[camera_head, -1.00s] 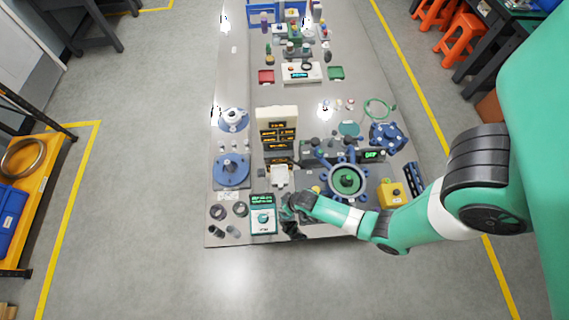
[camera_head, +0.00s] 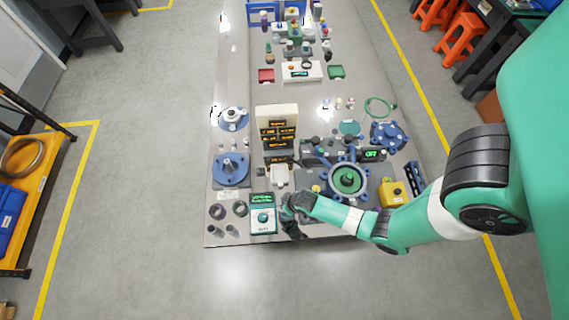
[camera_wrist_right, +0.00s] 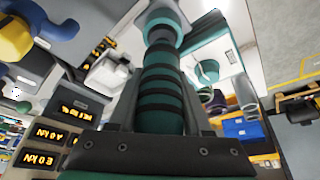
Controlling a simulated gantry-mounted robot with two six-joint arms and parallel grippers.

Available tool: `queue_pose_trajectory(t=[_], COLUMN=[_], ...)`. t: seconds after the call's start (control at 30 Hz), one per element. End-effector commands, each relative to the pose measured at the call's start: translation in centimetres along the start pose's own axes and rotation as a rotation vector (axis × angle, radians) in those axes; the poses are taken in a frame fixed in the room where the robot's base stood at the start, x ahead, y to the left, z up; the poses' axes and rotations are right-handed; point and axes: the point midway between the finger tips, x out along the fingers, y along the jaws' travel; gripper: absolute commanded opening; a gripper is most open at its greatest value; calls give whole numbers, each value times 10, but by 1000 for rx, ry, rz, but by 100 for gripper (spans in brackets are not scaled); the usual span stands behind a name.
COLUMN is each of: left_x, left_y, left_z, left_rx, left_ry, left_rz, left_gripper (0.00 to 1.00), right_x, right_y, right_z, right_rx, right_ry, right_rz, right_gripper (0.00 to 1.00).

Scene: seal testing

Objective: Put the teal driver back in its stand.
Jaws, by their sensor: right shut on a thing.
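The teal driver (camera_wrist_right: 162,95), a cylinder with black bands and a grey collar at its far end, stands between the fingers of my right gripper (camera_wrist_right: 162,118) in the right wrist view. My right gripper is shut on it. In the head view my right gripper (camera_head: 291,228) is a dark shape at the front edge of the bench, just right of a teal-and-white unit with a display and round knob (camera_head: 263,214). The driver is hard to make out there. I cannot pick out its stand for certain. My left gripper is not in view.
A blue flange (camera_head: 231,170) and dark rings (camera_head: 217,211) lie to the left. A display tower (camera_head: 276,130) stands behind. A blue handwheel-like fixture with a green centre (camera_head: 347,179) and a yellow box (camera_head: 393,194) are to the right.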

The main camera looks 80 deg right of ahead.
Motion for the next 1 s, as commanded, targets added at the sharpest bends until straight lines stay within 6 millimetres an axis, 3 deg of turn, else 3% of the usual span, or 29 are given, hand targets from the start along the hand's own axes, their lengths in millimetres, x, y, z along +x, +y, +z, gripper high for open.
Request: queue_pose_trajectory(t=[1.0], left_x=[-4], left_y=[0], left_z=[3], left_rx=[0], left_ry=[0], left_rz=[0], left_gripper=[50], right_x=[6], right_y=[0], right_z=[2], right_rx=[0], right_ry=[2], right_rz=[0], right_gripper=[0])
